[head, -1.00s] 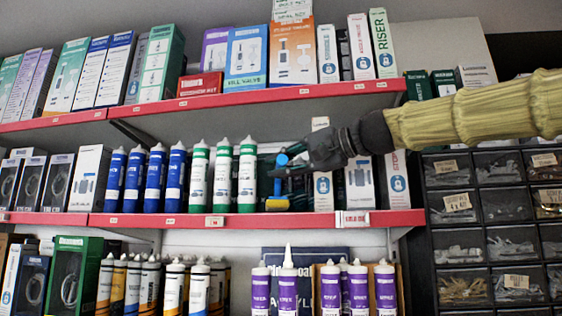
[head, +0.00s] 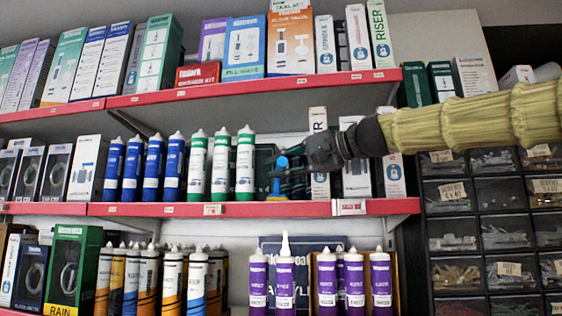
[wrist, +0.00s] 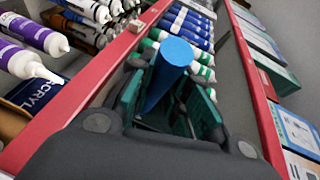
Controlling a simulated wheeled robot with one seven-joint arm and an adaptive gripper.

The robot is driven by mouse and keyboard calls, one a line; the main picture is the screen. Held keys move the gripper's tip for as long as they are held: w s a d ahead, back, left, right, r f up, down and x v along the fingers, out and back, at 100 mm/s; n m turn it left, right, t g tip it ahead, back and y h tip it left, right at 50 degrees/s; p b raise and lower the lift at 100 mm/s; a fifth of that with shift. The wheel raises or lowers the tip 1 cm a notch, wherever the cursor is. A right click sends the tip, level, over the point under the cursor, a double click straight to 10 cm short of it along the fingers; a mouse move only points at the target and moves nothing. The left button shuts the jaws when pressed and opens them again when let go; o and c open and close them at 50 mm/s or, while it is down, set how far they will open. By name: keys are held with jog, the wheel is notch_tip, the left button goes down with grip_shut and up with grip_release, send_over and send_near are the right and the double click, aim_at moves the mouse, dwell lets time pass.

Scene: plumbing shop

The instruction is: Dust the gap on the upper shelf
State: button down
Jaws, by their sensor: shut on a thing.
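My gripper (head: 290,165) reaches in from the right and is shut on a duster with a blue handle (head: 282,161). The handle stands roughly upright between the fingers; its round blue end also shows in the wrist view (wrist: 174,52). The duster is in a gap on the shelf with the red edge (head: 265,209), between the green-and-white tubes (head: 245,165) and a white box (head: 319,185). My fingers hide part of the gap.
Blue tubes (head: 153,168) stand left of the green ones. Another red-edged shelf (head: 240,88) full of boxes is overhead. Purple tubes (head: 353,280) stand on the level below. Black parts drawers (head: 453,232) are at the right.

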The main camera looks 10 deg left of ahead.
jog(key=shift+f+b+v, duration=0.5)
jog(key=shift+b+v, duration=0.85)
jog(key=shift+v, duration=1.85)
jog(key=shift+w+r+p, duration=1)
jog(key=shift+w+p, duration=0.65)
jog(key=shift+p, duration=0.65)
jog(key=s+b, duration=0.4)
jog(key=s, duration=0.9)
jog(key=shift+s, duration=0.35)
jog(key=shift+r+p, duration=0.3)
jog(key=shift+p, duration=0.15)
